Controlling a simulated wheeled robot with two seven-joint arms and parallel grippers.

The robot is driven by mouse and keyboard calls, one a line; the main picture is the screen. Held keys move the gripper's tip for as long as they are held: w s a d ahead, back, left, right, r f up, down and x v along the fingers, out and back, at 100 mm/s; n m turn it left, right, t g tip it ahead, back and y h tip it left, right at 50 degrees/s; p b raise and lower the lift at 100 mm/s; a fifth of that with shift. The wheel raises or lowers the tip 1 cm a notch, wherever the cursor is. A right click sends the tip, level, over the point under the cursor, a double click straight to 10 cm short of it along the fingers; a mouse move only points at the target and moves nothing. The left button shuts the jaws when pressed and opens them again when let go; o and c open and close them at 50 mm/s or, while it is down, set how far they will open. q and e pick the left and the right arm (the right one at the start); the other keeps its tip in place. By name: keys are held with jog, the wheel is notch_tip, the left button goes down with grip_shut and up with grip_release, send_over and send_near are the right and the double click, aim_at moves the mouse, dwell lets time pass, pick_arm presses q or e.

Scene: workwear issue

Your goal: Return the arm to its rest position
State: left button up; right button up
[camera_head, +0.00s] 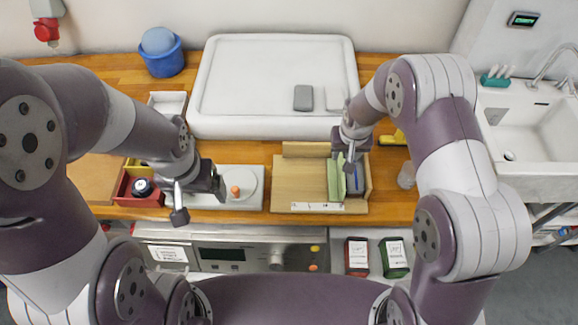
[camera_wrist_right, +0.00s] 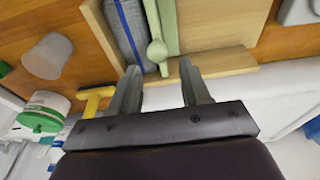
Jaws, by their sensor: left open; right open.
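My left gripper (camera_head: 199,198) hangs open over the counter's front edge, beside a white scale-like plate with an orange ball (camera_head: 235,190). My right gripper (camera_head: 347,160) is open above the right part of a wooden tray (camera_head: 300,183). In the right wrist view, its two fingers (camera_wrist_right: 160,90) are spread with nothing between them. A pale green strip (camera_wrist_right: 167,25), a green spoon-like piece (camera_wrist_right: 157,48) and a grey-blue folded item (camera_wrist_right: 127,32) lie in the tray just beyond the fingertips. Both arms are bent and raised over the counter.
A large white tray (camera_head: 270,128) fills the back of the counter, with a grey block (camera_head: 303,98) on it. A blue tub (camera_head: 163,62) stands back left, a red bin (camera_head: 126,196) front left. A translucent cup (camera_head: 406,175) and a sink (camera_head: 540,130) are at right.

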notch_tip(320, 180, up, 3)
jog(key=shift+p, duration=0.75)
pick_arm(q)
notch_tip(320, 180, up, 2)
jog(key=shift+r, duration=0.1)
pick_arm(e)
jog(key=shift+f, duration=0.1)
jog(key=shift+s+f, duration=0.1)
jog(key=shift+s, duration=0.05)
pick_arm(q)
notch_tip(320, 180, down, 10)
jog(key=b, duration=1)
jog(key=shift+w+f+b, duration=0.15)
jog(key=shift+f+b, duration=0.1)
jog(key=shift+b, duration=0.05)
pick_arm(e)
jog(key=s+d+r, duration=0.1)
jog(key=s+d, duration=0.1)
jog(key=s, duration=0.7)
jog(key=s+d+r, duration=0.1)
jog(key=s+d, duration=0.1)
jog(key=s, duration=0.8)
jog(key=shift+d+r+g, duration=0.25)
jog(key=shift+r+g, duration=0.05)
jog(key=shift+g, duration=0.1)
pick_arm(q)
jog(key=shift+s, duration=0.2)
pick_arm(e)
jog(key=shift+s, duration=0.15)
